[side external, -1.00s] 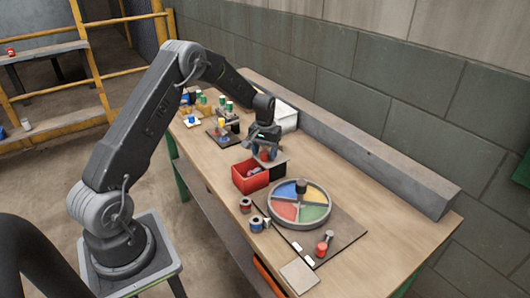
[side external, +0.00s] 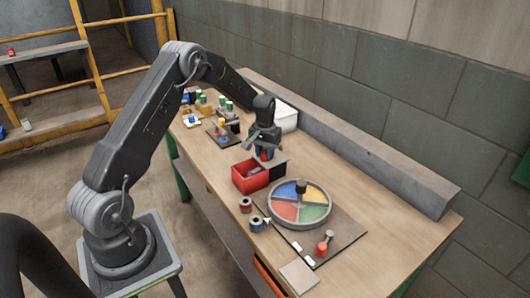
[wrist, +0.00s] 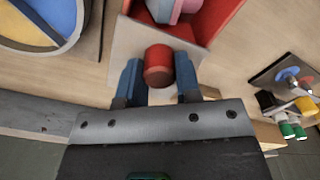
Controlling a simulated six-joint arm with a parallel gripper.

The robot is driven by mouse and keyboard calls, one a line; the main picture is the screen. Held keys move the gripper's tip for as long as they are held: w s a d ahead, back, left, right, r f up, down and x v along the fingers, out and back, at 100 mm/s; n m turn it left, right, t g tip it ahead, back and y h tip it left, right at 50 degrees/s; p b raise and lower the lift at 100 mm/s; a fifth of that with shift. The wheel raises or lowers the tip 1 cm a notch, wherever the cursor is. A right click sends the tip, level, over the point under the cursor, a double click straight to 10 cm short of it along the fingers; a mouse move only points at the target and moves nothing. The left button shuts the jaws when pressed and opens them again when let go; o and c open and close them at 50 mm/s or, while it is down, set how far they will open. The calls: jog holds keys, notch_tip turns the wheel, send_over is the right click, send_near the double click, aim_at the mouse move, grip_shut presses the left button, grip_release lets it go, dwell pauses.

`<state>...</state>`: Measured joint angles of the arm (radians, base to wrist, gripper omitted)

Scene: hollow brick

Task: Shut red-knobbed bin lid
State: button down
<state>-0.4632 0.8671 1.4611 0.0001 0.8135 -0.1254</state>
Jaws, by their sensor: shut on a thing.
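The red bin (side external: 250,178) stands on the bench with its top partly open. Blue and pink items lie inside it and also show in the wrist view (wrist: 172,10). The flat grey lid (wrist: 128,42) lies on the far side of the bin and leaves the near part uncovered. The red knob (wrist: 158,66) stands on the lid. My gripper (wrist: 158,80) points down over the lid, with its blue fingers on either side of the knob and shut on it. In the side view my gripper (side external: 265,150) hides part of the knob and lid.
A round tray (side external: 272,212) with coloured sectors stands to the right of the bin. Two small spools (side external: 245,205) sit in front of it. A dark board (side external: 222,132) with small parts and a white box (side external: 287,118) lie beyond. A grey beam (side external: 350,150) runs along the wall.

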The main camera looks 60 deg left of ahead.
jog(key=shift+s, duration=0.1)
jog(key=s, duration=0.9)
jog(key=c, duration=0.8)
grip_release()
jog(key=shift+w, duration=0.1)
jog(key=shift+r, duration=0.1)
notch_tip(320, 180, up, 14)
jog(key=shift+f, duration=0.2)
